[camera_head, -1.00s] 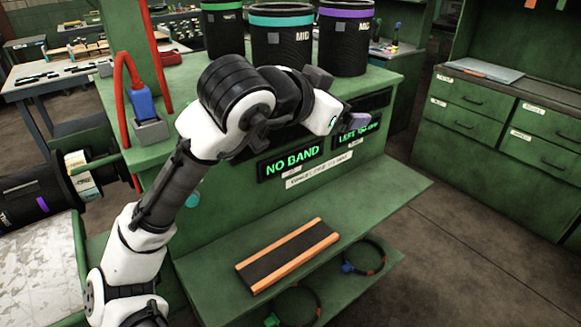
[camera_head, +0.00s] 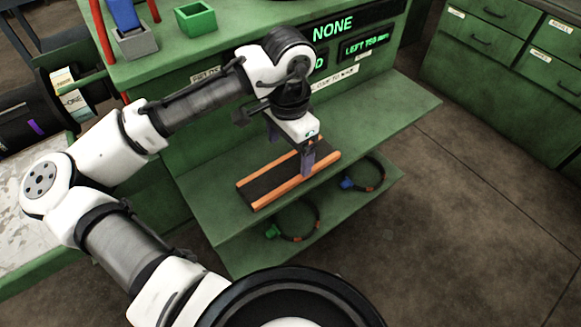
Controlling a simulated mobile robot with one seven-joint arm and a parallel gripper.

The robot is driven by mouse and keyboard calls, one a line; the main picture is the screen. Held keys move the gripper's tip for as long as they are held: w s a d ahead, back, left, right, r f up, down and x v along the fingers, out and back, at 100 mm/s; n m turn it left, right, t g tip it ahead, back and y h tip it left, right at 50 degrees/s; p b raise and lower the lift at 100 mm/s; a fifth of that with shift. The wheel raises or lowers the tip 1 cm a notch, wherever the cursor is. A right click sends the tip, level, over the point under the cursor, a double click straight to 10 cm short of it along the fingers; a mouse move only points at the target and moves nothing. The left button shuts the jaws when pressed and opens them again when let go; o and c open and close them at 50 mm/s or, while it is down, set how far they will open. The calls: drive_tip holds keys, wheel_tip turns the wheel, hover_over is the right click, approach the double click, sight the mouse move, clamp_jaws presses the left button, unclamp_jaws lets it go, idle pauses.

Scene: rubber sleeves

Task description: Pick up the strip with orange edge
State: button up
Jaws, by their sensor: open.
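The strip with orange edge (camera_head: 262,190) is a flat black strip with an orange band along each long side. It lies on the green shelf of the bench, running diagonally. My gripper (camera_head: 304,165) points down over the strip's right part, with its grey fingers apart and nothing seen between them. One finger overlaps the near orange band in the picture. I cannot tell whether the fingers touch the strip. My wrist and fingers hide part of the strip's upper right side.
The green shelf (camera_head: 395,108) is clear to the right of the strip. Below it, a lower shelf holds a ring with a green clip (camera_head: 273,231) and a ring with a blue clip (camera_head: 348,183). Lit display panels (camera_head: 366,44) stand behind my wrist. A green open box (camera_head: 195,19) sits on the bench top.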

sight(291, 173)
drive_tip(key=shift+d+f+p, duration=0.2)
drive_tip(key=shift+f+p, duration=0.5)
drive_tip(key=shift+f, duration=2)
drive_tip(key=shift+c, duration=0.4)
drive_tip(key=c, duration=1)
drive_tip(key=shift+r, duration=0.15)
